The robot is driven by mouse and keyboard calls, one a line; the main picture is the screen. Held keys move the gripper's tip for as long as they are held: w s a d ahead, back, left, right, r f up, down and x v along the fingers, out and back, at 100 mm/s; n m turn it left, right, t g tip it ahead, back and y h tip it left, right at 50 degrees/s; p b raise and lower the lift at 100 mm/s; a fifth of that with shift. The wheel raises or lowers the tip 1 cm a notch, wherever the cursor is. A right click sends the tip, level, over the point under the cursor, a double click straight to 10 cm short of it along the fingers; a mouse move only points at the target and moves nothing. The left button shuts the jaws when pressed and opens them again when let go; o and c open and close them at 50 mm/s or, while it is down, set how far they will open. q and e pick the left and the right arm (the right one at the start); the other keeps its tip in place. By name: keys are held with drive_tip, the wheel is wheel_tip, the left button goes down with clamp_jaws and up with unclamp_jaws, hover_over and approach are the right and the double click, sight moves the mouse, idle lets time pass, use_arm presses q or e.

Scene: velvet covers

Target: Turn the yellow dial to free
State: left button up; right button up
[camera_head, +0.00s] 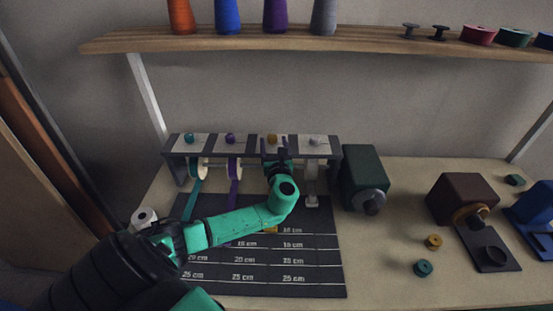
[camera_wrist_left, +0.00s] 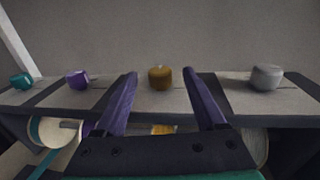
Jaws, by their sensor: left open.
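The yellow dial (camera_head: 271,139) sits on top of the dark rack, on the third pale plate from the left. In the left wrist view, the yellow dial (camera_wrist_left: 160,78) shows between the two purple fingers and looks beyond their tips, with no visible contact. My left gripper (camera_head: 276,156) is at the rack's front, just below the dial in the head view; its fingers (camera_wrist_left: 160,90) are open and empty. The green arm hides the yellow ribbon's roll. A small light mark shows on the dial's top, but its setting is unreadable. My right gripper is not in view.
Teal (camera_head: 189,138), purple (camera_head: 230,138) and grey (camera_head: 315,140) dials share the rack (camera_head: 336,150). Ribbons hang below over a dark measuring mat (camera_head: 320,270). A green machine (camera_head: 362,165) stands close right. A shelf (camera_head: 350,41) with thread spools runs above.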

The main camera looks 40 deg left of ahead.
use_arm(q)
drive_tip(key=b+v, duration=0.1)
drive_tip(key=v, duration=0.9)
drive_tip(key=shift+s+d, duration=0.15)
drive_tip(key=shift+s, duration=0.1)
